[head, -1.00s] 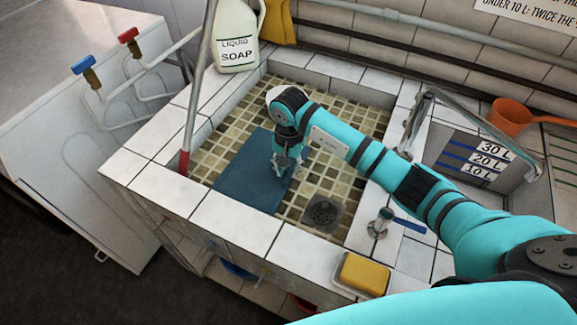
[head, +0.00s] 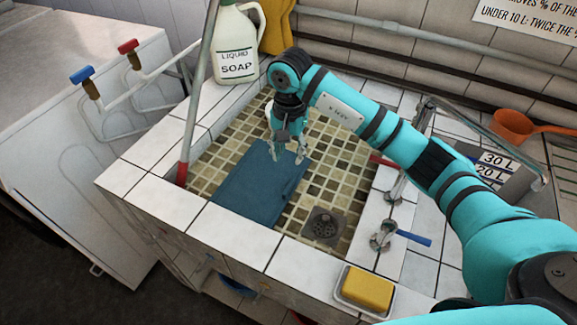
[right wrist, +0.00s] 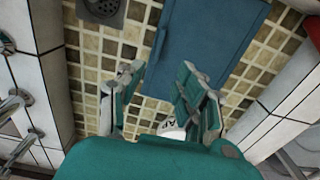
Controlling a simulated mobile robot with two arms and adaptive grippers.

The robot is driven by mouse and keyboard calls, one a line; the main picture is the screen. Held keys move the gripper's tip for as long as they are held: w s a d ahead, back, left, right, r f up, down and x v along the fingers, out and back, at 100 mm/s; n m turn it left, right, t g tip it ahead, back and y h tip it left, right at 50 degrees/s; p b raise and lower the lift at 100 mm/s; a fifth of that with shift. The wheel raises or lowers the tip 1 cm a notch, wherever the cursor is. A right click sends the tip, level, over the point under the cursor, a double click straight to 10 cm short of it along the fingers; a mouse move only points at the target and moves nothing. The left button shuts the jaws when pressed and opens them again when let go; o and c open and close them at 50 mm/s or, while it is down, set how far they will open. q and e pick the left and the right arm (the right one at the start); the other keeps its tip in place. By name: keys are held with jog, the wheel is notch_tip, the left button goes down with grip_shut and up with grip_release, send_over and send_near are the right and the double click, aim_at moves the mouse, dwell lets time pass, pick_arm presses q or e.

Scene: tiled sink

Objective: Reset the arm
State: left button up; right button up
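My right arm reaches from the lower right over the tiled sink in the head view. Its gripper (head: 287,153) points down near the far end of a flat blue cloth (head: 255,190) on the sink floor. In the right wrist view the gripper (right wrist: 163,70) has its two fingers apart, with tiles and nothing held between them. The cloth (right wrist: 210,40) lies beyond the fingertips there. My left gripper is not in view.
A liquid soap jug (head: 236,50) stands on the sink's back rim. A yellow sponge (head: 368,288) sits in a dish at the front rim. A mop pole (head: 196,100) leans at left.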

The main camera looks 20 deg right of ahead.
jog(key=shift+r, duration=0.7)
